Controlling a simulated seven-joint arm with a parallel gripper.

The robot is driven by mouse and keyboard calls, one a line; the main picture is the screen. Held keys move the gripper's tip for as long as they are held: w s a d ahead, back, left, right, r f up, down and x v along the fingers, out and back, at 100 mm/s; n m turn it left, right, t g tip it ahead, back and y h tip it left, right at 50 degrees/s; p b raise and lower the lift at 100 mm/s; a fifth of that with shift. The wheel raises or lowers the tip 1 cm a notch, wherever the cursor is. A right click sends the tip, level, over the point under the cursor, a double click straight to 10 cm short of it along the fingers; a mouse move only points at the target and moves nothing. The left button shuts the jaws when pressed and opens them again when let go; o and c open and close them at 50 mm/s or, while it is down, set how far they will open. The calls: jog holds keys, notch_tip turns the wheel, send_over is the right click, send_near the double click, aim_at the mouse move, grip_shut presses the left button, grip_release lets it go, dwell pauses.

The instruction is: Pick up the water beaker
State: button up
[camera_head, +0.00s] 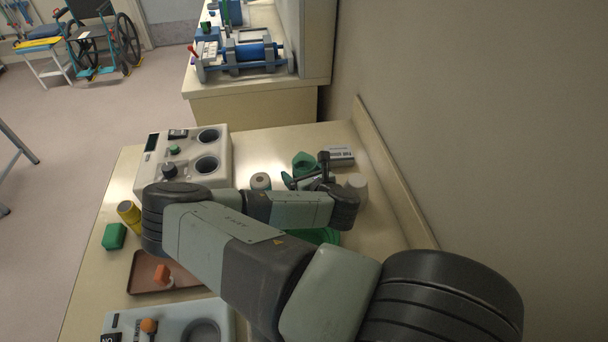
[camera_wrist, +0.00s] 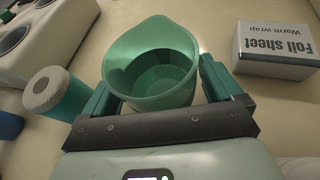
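The water beaker is a green, open-topped cup with a pouring lip. In the wrist view the beaker (camera_wrist: 150,88) stands upright between my gripper's fingers, its inside darker toward the bottom. In the head view the beaker (camera_head: 303,161) stands on the counter at the far end of my arm, partly covered by the gripper. My gripper (camera_wrist: 152,82) is open, with one finger on each side of the beaker. The fingers look very close to its walls; I cannot tell whether either one touches. My gripper also shows in the head view (camera_head: 306,180).
A foil sheet box (camera_head: 340,155) lies right of the beaker, and a white-topped cylinder (camera_head: 260,181) stands to its left. A white cylinder (camera_head: 357,184) is close to my gripper's right. A white unit with round wells (camera_head: 222,143) stands farther left. The wall edge (camera_head: 390,175) bounds the right.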

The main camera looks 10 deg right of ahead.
jog(key=c, duration=1)
jog(key=shift+r, duration=0.2)
